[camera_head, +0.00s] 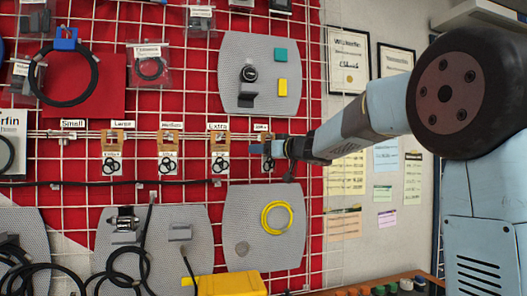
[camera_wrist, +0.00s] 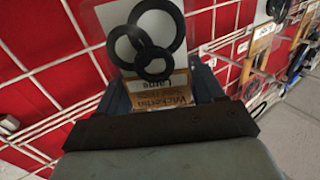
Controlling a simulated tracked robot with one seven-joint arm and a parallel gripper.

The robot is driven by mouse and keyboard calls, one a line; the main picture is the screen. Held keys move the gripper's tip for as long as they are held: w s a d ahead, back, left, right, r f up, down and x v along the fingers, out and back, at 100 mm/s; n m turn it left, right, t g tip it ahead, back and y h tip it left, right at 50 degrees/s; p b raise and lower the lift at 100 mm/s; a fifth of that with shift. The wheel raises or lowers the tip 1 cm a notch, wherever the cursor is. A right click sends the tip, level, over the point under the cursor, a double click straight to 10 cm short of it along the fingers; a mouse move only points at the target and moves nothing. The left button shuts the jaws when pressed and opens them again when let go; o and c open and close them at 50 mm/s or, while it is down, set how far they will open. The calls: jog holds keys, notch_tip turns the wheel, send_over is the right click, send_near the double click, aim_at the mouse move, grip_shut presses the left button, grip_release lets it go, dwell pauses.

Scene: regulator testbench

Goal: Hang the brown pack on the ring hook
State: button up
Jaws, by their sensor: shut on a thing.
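My gripper (camera_head: 272,148) is in front of the grid wall, at the right end of the row of labelled hooks. It is shut on a brown pack (camera_head: 262,153). In the wrist view, the pack (camera_wrist: 155,95) has a brown printed card between the jaws of my gripper (camera_wrist: 160,97), with three black rings in clear wrapping beyond it. Similar brown packs (camera_head: 112,150), (camera_head: 168,150) and (camera_head: 219,150) hang to the left along the rail. I cannot tell which hook is the ring hook, or whether the held pack touches one.
The hook place under the Small label (camera_head: 72,125) shows no pack. A grey panel (camera_head: 232,85) is above my gripper, and another with a yellow ring (camera_head: 277,218) is below. A yellow case (camera_head: 230,284) is at the bottom. A black cable (camera_head: 120,183) runs under the packs.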

jog(key=o, duration=1.1)
jog(key=s+d+f+m+t+h, duration=0.2)
jog(key=s+d+m+t+h, duration=0.35)
jog(key=s+d, duration=1)
jog(key=s+d+f+m+g+h, duration=0.2)
jog(key=s+d+f+g+h, duration=0.15)
jog(key=s+f, duration=0.4)
jog(key=s+d+f+m+g+h, duration=0.25)
jog(key=s+f+g+h, duration=0.25)
jog(key=s+f, duration=0.3)
jog(key=s+a+f+g, duration=0.1)
jog(key=s+f, duration=0.2)
jog(key=s+a+f+n+g+y, duration=0.1)
jog(key=s+f+g, duration=0.1)
jog(key=s+f, duration=0.2)
jog(key=s+a+f+g+y, duration=0.1)
jog(key=s+a+f+g, duration=0.1)
jog(key=s+f, duration=0.1)
jog(key=shift+s+f+n, duration=0.25)
jog(key=shift+s+n, duration=0.15)
jog(key=shift+s, duration=0.2)
